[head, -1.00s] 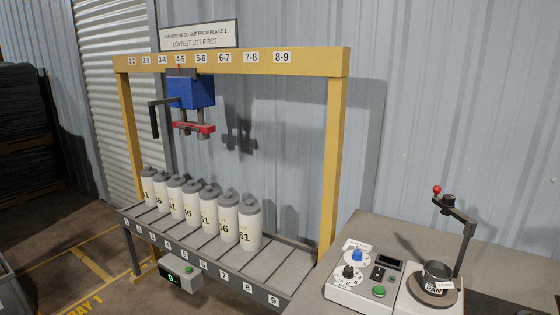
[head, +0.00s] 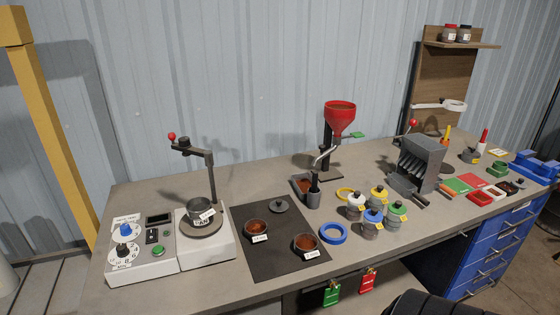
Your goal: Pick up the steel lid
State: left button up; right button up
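A small grey lid with a knob (head: 279,206), which looks like the steel lid, lies on the black mat (head: 262,258) near its back edge. It sits behind and between two small bowls of brown granules, the left bowl (head: 256,230) and the right bowl (head: 305,244), apart from both. Nothing covers the lid. Neither of my grippers shows in the head view.
A weighing unit with a pot (head: 201,210) stands left of the mat. A red funnel mill (head: 340,117), a blue ring (head: 333,233) and several coloured-lid jars (head: 373,222) stand to the right. A dark ribbed shape (head: 418,304) shows at the bottom edge.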

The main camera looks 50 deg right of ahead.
aim_at(278, 205)
jog(key=z, duration=1.55)
